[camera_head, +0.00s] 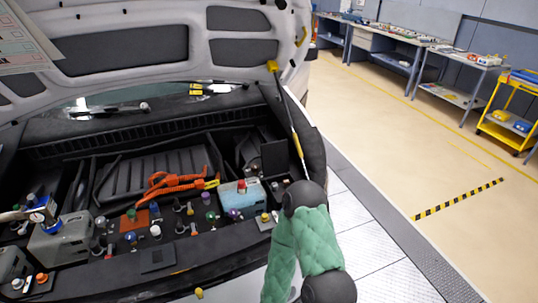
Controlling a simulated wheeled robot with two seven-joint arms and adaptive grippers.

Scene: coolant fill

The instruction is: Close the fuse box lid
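A dark, flat square panel (275,157) stands raised at the right side of the engine bay. It looks like the fuse box lid, standing open. Small parts show below it, but the fuse box body is dark and hard to make out. My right arm, in green padding, rises from the bottom edge to a black joint in front of the bay's right corner, then folds back down. My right gripper is out of the picture. My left arm and gripper are not in view.
A pale tank with blue liquid and a red cap (241,197) stands left of the panel. Orange cables (175,183) lie in the bay. The raised hood (150,50) is overhead, with a prop rod (290,122) right of the panel. Open floor (400,140) lies to the right.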

